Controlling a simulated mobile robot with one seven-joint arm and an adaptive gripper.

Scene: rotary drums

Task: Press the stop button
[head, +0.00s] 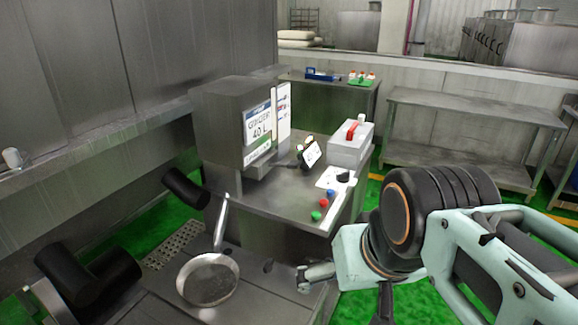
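A red button (323,202) stands on the front right part of the steel machine top (280,195). A blue button (330,192) is just behind it and a green button (316,215) just in front. I cannot read any label that marks one as stop. My gripper (306,279) appears small, at the left end of my pale arm, below and in front of the buttons and apart from them. Whether its fingers are open or shut is too small to tell.
A grey box with a sign (230,125) stands at the left on the machine. A small tilted screen (312,154) and a light box with a red handle (350,147) are behind the buttons. A round pan (208,280) is at front left. Steel shelves (470,125) stand at right.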

